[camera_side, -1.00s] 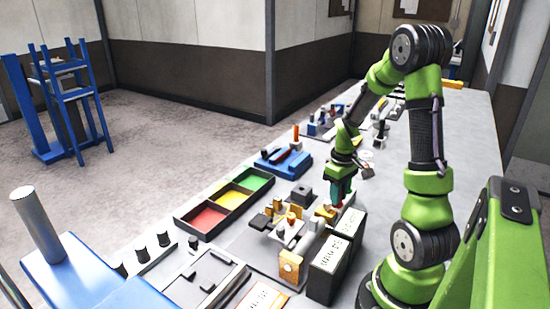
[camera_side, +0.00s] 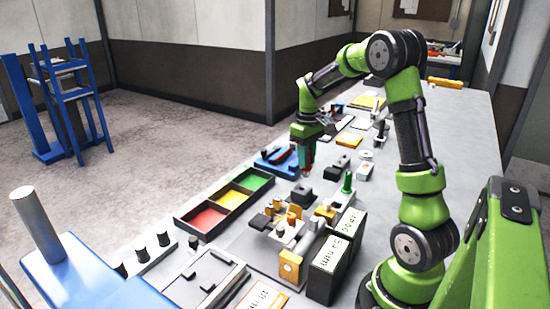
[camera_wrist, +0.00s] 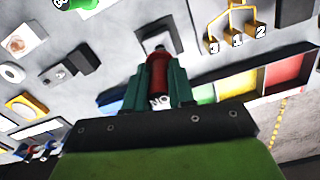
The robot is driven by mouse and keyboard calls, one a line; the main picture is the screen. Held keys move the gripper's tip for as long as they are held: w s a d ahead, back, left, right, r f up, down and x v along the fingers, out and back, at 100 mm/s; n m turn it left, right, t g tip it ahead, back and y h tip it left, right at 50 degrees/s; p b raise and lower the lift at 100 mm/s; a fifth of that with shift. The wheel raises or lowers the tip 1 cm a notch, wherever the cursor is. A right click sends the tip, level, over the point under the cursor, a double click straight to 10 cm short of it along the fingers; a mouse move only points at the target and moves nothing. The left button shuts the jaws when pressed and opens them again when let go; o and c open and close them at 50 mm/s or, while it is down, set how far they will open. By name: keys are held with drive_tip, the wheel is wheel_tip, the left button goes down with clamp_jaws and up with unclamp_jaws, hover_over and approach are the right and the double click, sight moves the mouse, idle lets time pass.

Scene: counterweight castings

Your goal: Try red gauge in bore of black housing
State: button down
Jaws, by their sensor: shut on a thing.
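My gripper (camera_side: 306,164) is shut on the red gauge (camera_wrist: 158,73), which points tip-outward between the teal fingers in the wrist view. In the side view the gauge is mostly hidden by the fingers. The black housing (camera_side: 303,192) is a dark block on the bench, just nearer the side camera than my gripper. In the wrist view the housing (camera_wrist: 172,32) shows behind the gauge tip. The gauge appears above the bench and apart from the housing, though the exact gap is unclear. The bore is hidden in the wrist view.
Two labelled dark boxes (camera_side: 321,285) stand in front.

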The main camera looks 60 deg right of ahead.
sight(303, 170)
drive_tip(key=shift+w+d+r, duration=0.25)
drive_tip(key=shift+w+r, duration=0.15)
drive_tip(key=shift+w, duration=0.2)
drive_tip(key=shift+f, duration=0.15)
drive_tip(key=shift+s+f, duration=0.1)
drive_tip(key=shift+f, duration=2.2)
drive_tip(key=shift+f, duration=0.8)
idle(1.8)
drive_tip(key=shift+r, duration=0.2)
drive_tip(key=shift+r, duration=0.3)
idle(0.5)
drive_tip(key=shift+f, duration=0.15)
idle(1.2)
